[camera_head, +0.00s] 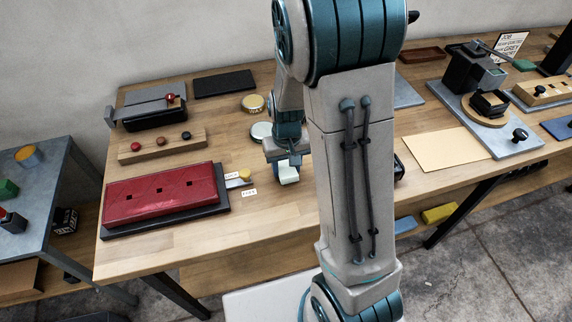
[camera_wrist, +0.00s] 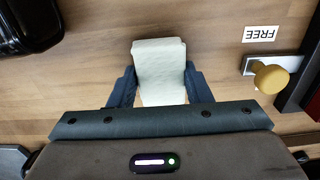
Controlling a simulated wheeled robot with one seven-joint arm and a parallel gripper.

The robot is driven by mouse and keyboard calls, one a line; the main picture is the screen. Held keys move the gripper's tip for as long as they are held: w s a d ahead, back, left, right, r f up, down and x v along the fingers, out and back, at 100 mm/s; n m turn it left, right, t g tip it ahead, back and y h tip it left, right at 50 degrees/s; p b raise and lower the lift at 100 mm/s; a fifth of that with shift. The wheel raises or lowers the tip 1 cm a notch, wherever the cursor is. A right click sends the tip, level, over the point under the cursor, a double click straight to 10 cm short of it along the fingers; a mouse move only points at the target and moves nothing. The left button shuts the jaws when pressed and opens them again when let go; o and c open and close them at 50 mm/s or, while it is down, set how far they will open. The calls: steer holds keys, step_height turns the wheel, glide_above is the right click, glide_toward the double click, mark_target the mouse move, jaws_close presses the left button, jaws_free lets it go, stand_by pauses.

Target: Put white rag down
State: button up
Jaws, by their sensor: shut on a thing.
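The white rag (camera_wrist: 160,70) is a pale, folded block held between the two fingers of my gripper (camera_wrist: 158,85) in the wrist view. My gripper is shut on it, with a dark finger on each side. In the head view the rag (camera_head: 288,173) shows below my gripper (camera_head: 286,160), over the wooden table (camera_head: 270,215). I cannot tell whether the rag touches the table top. My arm hides part of the table to the right of the gripper.
A red padded panel (camera_head: 160,195) lies on a dark base at left. A yellow knob (camera_wrist: 270,78) and a FREE label (camera_wrist: 260,34) are near the gripper. Round tins (camera_head: 252,103) stand behind. Bare wood lies in front. A black object (camera_wrist: 28,25) is at the wrist view's upper left.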

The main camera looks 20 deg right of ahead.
mark_target(287, 167)
steer(key=shift+f, duration=0.1)
steer(key=shift+f, duration=0.15)
steer(key=o, duration=1)
steer(key=shift+r, duration=0.2)
step_height(287, 167, up, 12)
steer(key=shift+s+a+r+t, duration=0.1)
steer(key=shift+s+r+t, duration=0.65)
steer(key=shift+s, duration=1.65)
steer(key=shift+s+d+r+t, duration=0.1)
steer(key=shift+s+r+t, duration=0.15)
steer(key=shift+s+r, duration=1.55)
steer(key=shift+s+a+r+t, duration=0.1)
steer(key=shift+s+r+t, duration=0.35)
steer(key=shift+s, duration=2.55)
steer(key=shift+f, duration=0.1)
